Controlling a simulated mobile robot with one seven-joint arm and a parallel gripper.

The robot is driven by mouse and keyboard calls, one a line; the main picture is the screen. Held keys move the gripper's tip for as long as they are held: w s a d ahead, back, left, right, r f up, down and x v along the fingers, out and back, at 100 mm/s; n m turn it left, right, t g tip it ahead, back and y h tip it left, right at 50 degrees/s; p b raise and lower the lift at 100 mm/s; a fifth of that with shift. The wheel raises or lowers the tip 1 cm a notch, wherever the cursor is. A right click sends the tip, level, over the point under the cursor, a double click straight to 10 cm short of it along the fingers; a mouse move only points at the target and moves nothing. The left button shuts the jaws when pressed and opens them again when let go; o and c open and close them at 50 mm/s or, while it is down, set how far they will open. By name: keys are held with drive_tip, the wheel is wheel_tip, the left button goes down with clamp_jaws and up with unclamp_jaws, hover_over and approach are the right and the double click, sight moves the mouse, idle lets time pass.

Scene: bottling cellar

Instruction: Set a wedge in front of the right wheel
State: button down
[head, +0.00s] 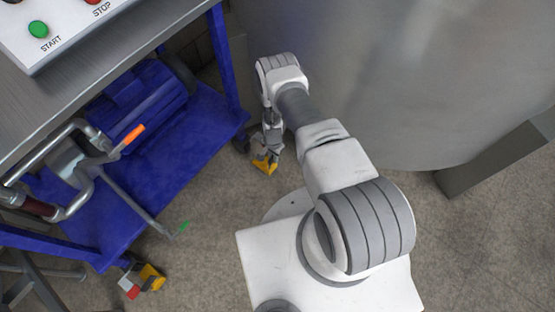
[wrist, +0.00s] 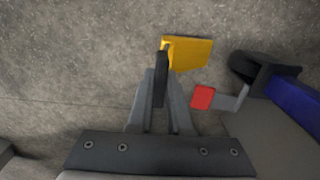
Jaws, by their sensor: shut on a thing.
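A yellow wedge (head: 264,166) is at the tip of my gripper (head: 268,152), low over or on the floor; I cannot tell which. In the wrist view my gripper (wrist: 161,85) is shut on the wedge (wrist: 190,54) at its left end. The right wheel (head: 240,143) is dark and sits under the corner of the blue cart, just left of the wedge. The wrist view shows the wheel (wrist: 248,66) to the right of the wedge, with a small gap between them.
A red brake pedal (wrist: 203,97) sticks out beside the right wheel. Another yellow wedge (head: 151,276) is on the floor by the cart's near wheel, next to a red-and-white pedal (head: 129,288). A large steel tank (head: 400,80) stands behind my arm. A blue cart (head: 180,150) carries pipework.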

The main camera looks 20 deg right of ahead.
drive_tip(key=shift+w+a+f, duration=0.15)
drive_tip(key=shift+w+a, duration=0.25)
drive_tip(key=shift+w, duration=0.2)
drive_tip(key=shift+w+a+f, duration=0.15)
drive_tip(key=shift+w+a, duration=0.25)
drive_tip(key=shift+w, duration=0.15)
drive_tip(key=shift+w+a+f, duration=0.2)
drive_tip(key=shift+w+a, duration=0.55)
drive_tip(key=shift+w, duration=0.25)
drive_tip(key=c, duration=0.8)
unclamp_jaws()
drive_tip(key=shift+o, duration=0.2)
drive_tip(key=shift+r+p, duration=0.1)
drive_tip(key=shift+p, duration=0.2)
wheel_tip(320, 180, up, 17)
drive_tip(key=p, duration=0.7)
drive_tip(key=shift+r, duration=0.1)
